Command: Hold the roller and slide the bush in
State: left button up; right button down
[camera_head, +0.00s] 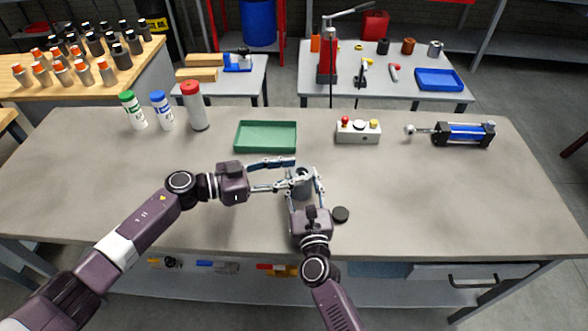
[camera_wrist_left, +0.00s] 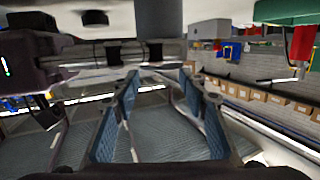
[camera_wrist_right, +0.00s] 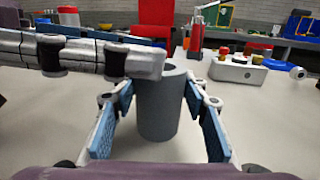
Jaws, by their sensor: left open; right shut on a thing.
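The roller is a grey hollow cylinder (camera_head: 303,184), upright on the bench. In the right wrist view the roller (camera_wrist_right: 158,110) stands between the blue-padded fingers of my right gripper (camera_wrist_right: 160,122), which is shut on it. My left gripper (camera_head: 294,174) is open, its fingers reaching in from the left near the roller's top rim; I cannot tell whether they touch. In the left wrist view (camera_wrist_left: 165,90) nothing shows between its pads. A small black round piece (camera_head: 340,213) lies right of my right gripper; I cannot tell whether it is the bush.
A green tray (camera_head: 265,137) lies behind the grippers. A control box with buttons (camera_head: 358,133) and a blue cylinder unit (camera_head: 465,134) stand to the right. Bottles, one red-capped (camera_head: 196,108), stand at the back left. The bench's right front is clear.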

pick_arm(q)
jog(key=v, duration=1)
jog(key=shift+a, duration=0.3)
jog(key=shift+w+r, duration=0.1)
pick_arm(e)
jog(key=c, duration=1.1)
grip_release()
jog(key=shift+s+d+f, duration=0.1)
jog(key=shift+s, duration=0.25)
jog(key=s, duration=0.3)
jog(key=s+d, duration=0.1)
jog(key=s, duration=0.7)
jog(key=shift+d, duration=0.4)
jog(key=shift+s, duration=0.1)
